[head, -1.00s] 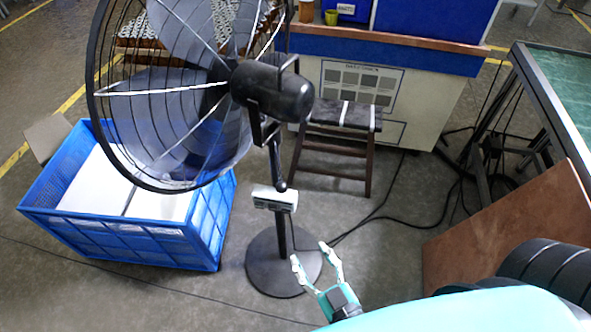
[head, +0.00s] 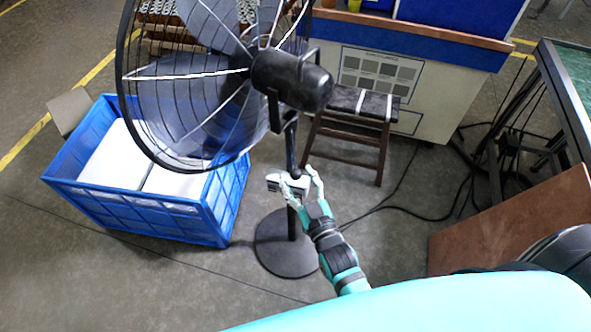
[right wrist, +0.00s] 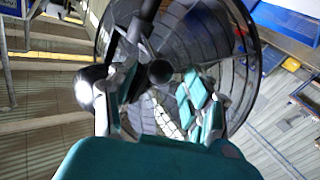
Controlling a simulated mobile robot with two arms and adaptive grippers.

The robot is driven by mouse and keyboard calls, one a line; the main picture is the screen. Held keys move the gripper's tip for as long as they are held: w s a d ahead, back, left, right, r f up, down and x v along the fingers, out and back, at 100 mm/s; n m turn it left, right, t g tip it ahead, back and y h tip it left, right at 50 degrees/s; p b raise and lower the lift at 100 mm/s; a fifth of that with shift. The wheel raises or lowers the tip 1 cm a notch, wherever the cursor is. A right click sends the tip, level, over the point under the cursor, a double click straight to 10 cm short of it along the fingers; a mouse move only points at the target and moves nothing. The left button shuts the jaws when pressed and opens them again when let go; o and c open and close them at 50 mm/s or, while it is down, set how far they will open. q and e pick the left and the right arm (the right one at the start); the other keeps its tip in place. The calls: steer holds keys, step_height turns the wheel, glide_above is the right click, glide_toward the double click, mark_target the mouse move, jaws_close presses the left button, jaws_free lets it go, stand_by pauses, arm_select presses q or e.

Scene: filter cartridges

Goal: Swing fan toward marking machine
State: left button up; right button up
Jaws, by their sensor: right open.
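A large black pedestal fan (head: 290,80) stands upright on a round base (head: 287,245). Its caged head faces left, away from the stool. My right gripper (head: 296,180) is open in front of the fan's pole, close to the white control box (head: 273,183) below the fan head. In the right wrist view my open right gripper (right wrist: 160,105) has its fingers on both sides of the fan's dark post, with the fan cage (right wrist: 232,75) behind. I cannot tell whether the fingers touch it. No marking machine can be clearly identified. My left gripper is not in view.
A blue crate (head: 150,215) with white contents stands left of the fan. A dark stool (head: 350,130) and a white-fronted bench (head: 405,85) are behind. Cables (head: 420,212) lie on the floor at right, near a brown board (head: 500,225).

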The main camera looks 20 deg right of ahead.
steer(key=shift+w, duration=1.1)
steer(key=shift+a, duration=0.1)
jaws_close()
